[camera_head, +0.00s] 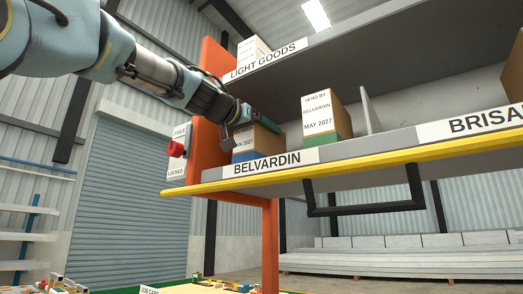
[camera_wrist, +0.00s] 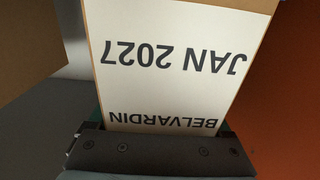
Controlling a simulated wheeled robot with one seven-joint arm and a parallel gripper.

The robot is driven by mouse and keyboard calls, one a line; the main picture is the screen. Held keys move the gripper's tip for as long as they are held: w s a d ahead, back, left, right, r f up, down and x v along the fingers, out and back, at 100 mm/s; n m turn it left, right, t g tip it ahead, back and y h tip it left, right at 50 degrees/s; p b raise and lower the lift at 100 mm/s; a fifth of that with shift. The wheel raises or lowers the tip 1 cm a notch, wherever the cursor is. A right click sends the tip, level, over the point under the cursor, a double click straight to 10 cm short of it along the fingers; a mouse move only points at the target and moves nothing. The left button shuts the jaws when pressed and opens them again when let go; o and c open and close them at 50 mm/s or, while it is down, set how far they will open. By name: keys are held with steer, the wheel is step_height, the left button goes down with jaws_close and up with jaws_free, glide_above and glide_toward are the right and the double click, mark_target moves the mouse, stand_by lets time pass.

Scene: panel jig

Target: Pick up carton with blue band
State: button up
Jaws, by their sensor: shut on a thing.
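The carton with the blue band (camera_head: 246,156) stands on the shelf at the left end, above the BELVARDIN label. Its blue band shows low on its front in the head view, and my gripper hides part of it. In the wrist view, its white label (camera_wrist: 170,60) reads JAN 2027 and BELVARDIN, upside down, and fills the middle. My gripper (camera_head: 232,140) is shut on this carton. In the wrist view a dark gripper part (camera_wrist: 160,150) lies across the bottom, against the label. The fingertips are hard to make out.
A carton with a green band (camera_head: 319,117), marked MAY 2027, stands to the right on the same shelf, beside a grey divider (camera_head: 370,110). An orange upright (camera_head: 212,150) stands close on the left. The LIGHT GOODS shelf (camera_head: 340,42) is overhead. A yellow edge (camera_head: 340,163) runs along the front.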

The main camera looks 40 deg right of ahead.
steer(key=c, duration=0.7)
jaws_close()
steer(key=shift+r, duration=0.2)
